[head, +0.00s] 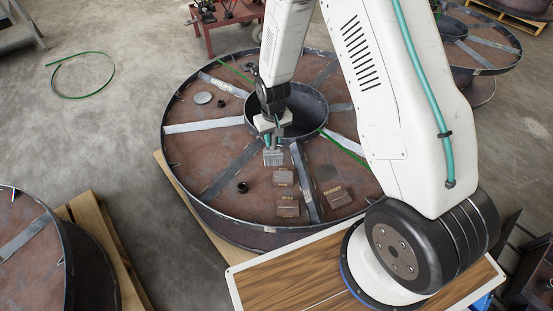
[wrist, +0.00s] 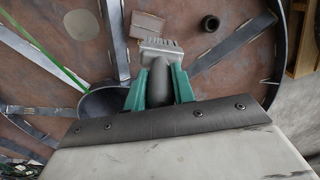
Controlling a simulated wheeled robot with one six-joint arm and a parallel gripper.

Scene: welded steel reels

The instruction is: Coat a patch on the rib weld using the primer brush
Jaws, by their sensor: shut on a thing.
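My gripper (head: 271,138) is shut on the primer brush (head: 273,157), over the large steel reel (head: 215,150) just in front of its hub. In the wrist view the green fingers (wrist: 159,75) clasp the brush's grey handle, and its pale bristle head (wrist: 160,46) points away from the hub. The brush is between two steel ribs: one (head: 305,180) to its right and one (head: 232,170) to its left in the head view. I cannot tell whether the bristles touch the reel. No fresh coating can be made out on the rib welds.
Small labelled blocks (head: 288,207) lie on the reel near the brush, one (wrist: 147,25) just beyond the bristles. A black ring (head: 242,187) and a grey disc (head: 203,98) also lie there. A green line (head: 345,145) crosses the reel. The hub and outer rim stand raised.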

